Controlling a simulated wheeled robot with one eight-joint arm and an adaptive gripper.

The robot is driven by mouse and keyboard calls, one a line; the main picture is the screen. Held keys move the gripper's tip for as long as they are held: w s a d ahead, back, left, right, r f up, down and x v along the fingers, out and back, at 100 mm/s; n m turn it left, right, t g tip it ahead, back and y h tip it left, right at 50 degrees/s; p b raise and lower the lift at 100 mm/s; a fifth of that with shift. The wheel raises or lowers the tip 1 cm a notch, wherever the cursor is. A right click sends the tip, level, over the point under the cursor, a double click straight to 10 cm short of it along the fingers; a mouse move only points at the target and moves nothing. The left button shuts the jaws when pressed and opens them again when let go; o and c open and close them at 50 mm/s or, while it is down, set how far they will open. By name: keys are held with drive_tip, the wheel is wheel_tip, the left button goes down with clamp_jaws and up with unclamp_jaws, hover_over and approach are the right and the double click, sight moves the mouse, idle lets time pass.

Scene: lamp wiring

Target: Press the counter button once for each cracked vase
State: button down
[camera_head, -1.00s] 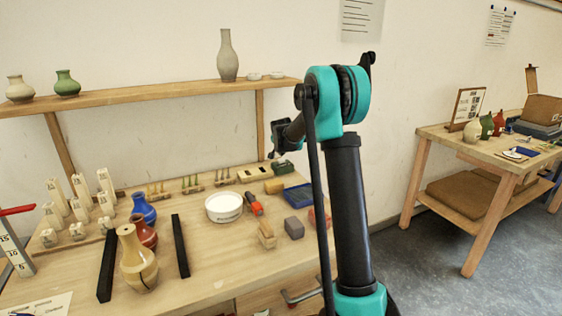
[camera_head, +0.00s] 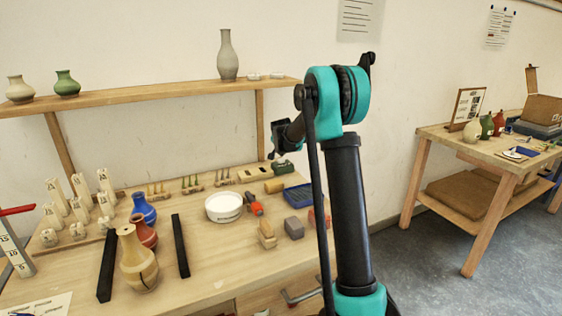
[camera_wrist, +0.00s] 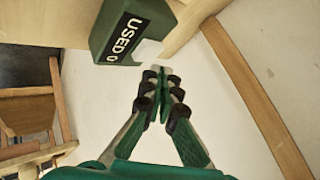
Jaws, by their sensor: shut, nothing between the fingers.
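The counter is a dark green box (camera_wrist: 125,28) labelled "USED 0" with a white button (camera_wrist: 148,51) on its side, in the wrist view. It also shows in the head view (camera_head: 285,168) at the back of the bench. My gripper (camera_wrist: 161,74) is shut and empty, its tips close to the button; I cannot tell whether they touch. Between two black bars stand a blue vase (camera_head: 144,208), a red-brown vase (camera_head: 143,233) and a tan vase (camera_head: 138,262).
The shelf (camera_head: 160,93) holds cream, green and tall grey vases. A white round dish (camera_head: 223,207), a blue tray (camera_head: 298,195) and small blocks lie on the bench. A second table (camera_head: 440,134) at right bears cream, green and red vases.

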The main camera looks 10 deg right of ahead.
sight(281, 160)
drive_tip(key=shift+f, duration=0.2)
idle(0.4)
drive_tip(key=shift+f, duration=0.2)
drive_tip(key=shift+f, duration=0.5)
idle(0.8)
drive_tip(key=shift+r, duration=0.95)
drive_tip(key=shift+r, duration=2.5)
